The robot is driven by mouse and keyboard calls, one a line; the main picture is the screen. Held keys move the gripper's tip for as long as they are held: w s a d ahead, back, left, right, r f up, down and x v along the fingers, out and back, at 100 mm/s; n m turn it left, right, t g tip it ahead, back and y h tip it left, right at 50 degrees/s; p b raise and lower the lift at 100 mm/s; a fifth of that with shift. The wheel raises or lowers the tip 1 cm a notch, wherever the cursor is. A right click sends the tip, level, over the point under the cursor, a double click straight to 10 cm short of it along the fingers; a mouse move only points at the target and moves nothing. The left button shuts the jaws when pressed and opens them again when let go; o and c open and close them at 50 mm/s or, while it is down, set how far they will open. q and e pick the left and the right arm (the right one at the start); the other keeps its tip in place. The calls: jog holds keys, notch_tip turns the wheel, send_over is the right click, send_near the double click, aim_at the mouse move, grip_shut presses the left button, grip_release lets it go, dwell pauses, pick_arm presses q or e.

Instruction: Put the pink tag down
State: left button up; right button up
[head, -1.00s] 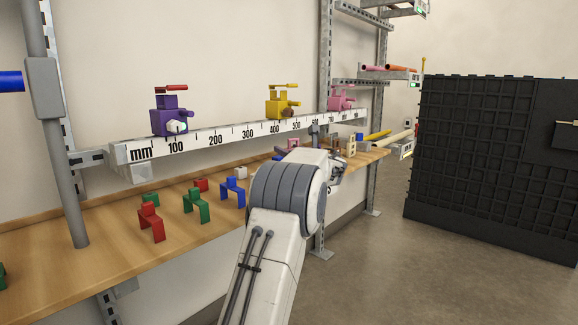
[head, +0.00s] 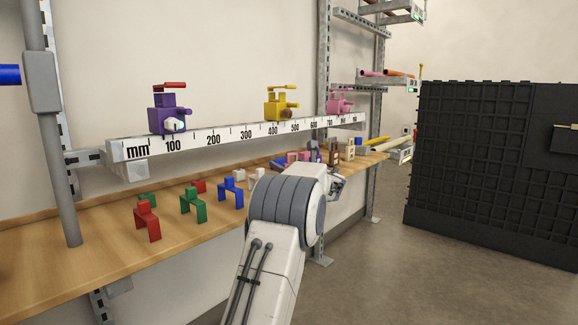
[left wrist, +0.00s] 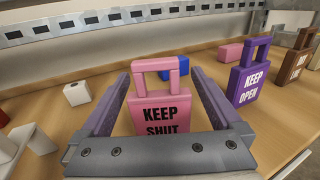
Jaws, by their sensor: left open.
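The pink tag (left wrist: 155,112), lettered "KEEP SHUT" and with a loop-shaped top, stands upright on the wooden bench in the left wrist view. My left gripper (left wrist: 158,78) is open, with one finger on each side of the tag. A gap shows between the tag and each finger near its top. The gripper bar hides the tag's lower edge. In the head view my left wrist (head: 300,178) is over the right part of the bench and largely hides the tag. My right gripper is not in view.
A purple "KEEP OPEN" tag (left wrist: 250,80) and a brown tag (left wrist: 298,58) stand to the right. A blue block (left wrist: 178,68) lies behind the pink tag, and a white block (left wrist: 77,92) sits left. The ruler rail (head: 245,138) runs above the bench (head: 100,248).

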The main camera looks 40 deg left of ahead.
pick_arm(q)
jog(key=shift+d+r, duration=0.1)
jog(key=p+v, duration=0.2)
jog(key=v, duration=1)
